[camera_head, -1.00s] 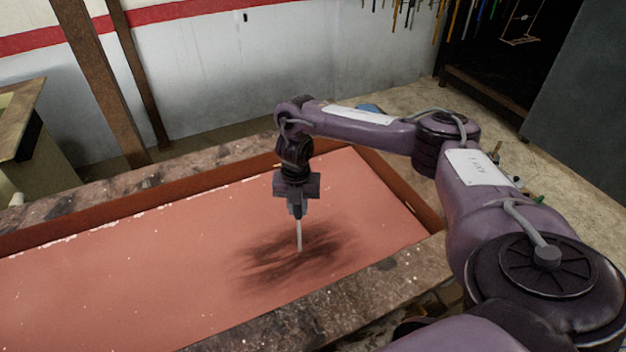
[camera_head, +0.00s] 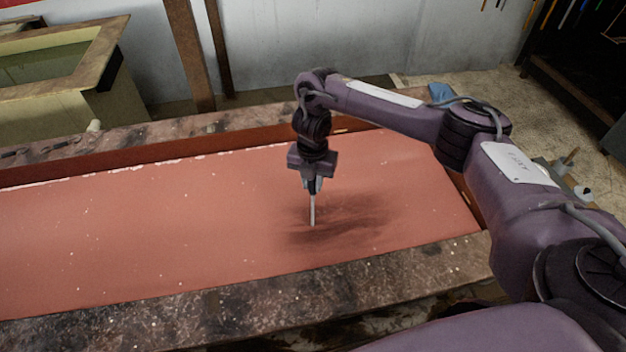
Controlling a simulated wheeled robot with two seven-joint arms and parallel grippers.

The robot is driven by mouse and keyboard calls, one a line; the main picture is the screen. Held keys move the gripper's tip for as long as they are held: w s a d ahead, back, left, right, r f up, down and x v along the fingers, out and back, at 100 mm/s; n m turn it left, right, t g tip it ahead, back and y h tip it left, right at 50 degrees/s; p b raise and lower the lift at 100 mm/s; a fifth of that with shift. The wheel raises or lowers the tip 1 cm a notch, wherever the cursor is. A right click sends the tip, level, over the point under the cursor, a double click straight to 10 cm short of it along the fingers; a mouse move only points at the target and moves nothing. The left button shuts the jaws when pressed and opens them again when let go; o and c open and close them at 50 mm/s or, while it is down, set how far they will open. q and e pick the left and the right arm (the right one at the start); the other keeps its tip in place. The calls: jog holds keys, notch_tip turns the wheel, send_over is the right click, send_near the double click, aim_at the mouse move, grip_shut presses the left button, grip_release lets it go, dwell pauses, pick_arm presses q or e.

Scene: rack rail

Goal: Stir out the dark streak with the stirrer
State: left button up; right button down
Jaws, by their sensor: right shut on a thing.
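The dark streak (camera_head: 350,222) is a faded grey-black smudge in the reddish-pink liquid of the long trough (camera_head: 130,230). It lies mostly right of and below the stirrer. The stirrer (camera_head: 312,210) is a thin pale rod, held upright, its lower end at the liquid's surface by the left part of the streak. My right gripper (camera_head: 313,184) points straight down above the liquid and is shut on the stirrer's top. The fingers hide the upper end of the stirrer. My left gripper is not in view.
The trough has a broad, dark, speckled rim (camera_head: 250,302) at the front and another along the back. A second basin with greenish liquid (camera_head: 50,62) stands at the far left. Brown posts (camera_head: 190,55) rise behind the trough. Small items (camera_head: 567,160) sit at the right.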

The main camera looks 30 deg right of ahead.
jog(key=s+d, duration=0.2)
jog(key=d, duration=0.6)
jog(key=shift+d, duration=0.3)
jog(key=s+d, duration=0.2)
jog(key=d, duration=0.8)
jog(key=w+a+p, duration=0.1)
jog(key=w+a, duration=0.1)
jog(key=a, duration=0.8)
jog(key=w+a, duration=0.2)
jog(key=a, duration=0.8)
jog(key=s+d, duration=0.2)
jog(key=d, duration=0.8)
jog(key=shift+r, duration=0.1)
